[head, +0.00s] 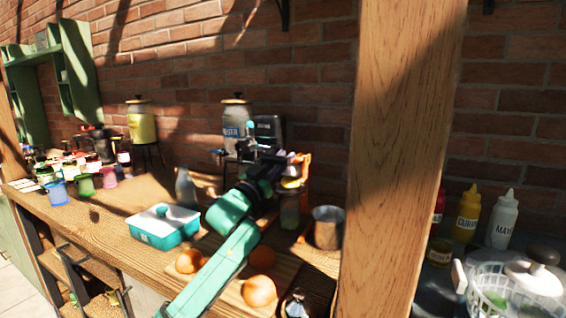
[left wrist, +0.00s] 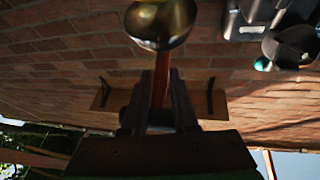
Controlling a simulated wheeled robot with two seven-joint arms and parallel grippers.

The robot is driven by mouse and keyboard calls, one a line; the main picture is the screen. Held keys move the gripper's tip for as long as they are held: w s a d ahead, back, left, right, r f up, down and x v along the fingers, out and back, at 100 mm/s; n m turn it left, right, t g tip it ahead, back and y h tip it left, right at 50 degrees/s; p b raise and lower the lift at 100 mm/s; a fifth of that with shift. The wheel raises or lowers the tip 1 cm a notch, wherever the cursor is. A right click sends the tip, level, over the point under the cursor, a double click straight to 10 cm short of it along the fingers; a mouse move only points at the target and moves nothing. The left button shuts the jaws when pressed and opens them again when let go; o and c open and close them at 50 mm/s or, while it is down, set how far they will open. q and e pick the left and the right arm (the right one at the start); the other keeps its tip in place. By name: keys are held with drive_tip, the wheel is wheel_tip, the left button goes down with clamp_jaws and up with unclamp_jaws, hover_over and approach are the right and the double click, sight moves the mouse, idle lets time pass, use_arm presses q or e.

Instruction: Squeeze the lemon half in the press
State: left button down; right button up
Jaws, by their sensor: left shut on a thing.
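My left gripper (head: 283,160) reaches over the counter at the end of my teal arm. It is shut on a slim reddish-brown handle, which shows between the fingers (left wrist: 158,98) in the left wrist view. The handle (left wrist: 160,78) leads to a rounded, shiny metal part (left wrist: 160,24), apparently the press. In the head view an orange part of the press (head: 304,165) shows beside the gripper. A yellow patch (head: 291,183) lies just below, above a glass jar (head: 290,212); I cannot tell if it is the lemon half. My right gripper is not in view.
A metal cup (head: 328,228) stands right of the jar, near a wooden post (head: 395,150). Orange fruits (head: 259,291) lie on a board below my arm. A teal-and-white box (head: 163,226) and a bottle (head: 186,188) stand left. A brick wall closes the back.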

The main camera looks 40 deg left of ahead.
use_arm(q)
drive_tip(key=shift+d+r, duration=0.2)
drive_tip(key=shift+d, duration=0.05)
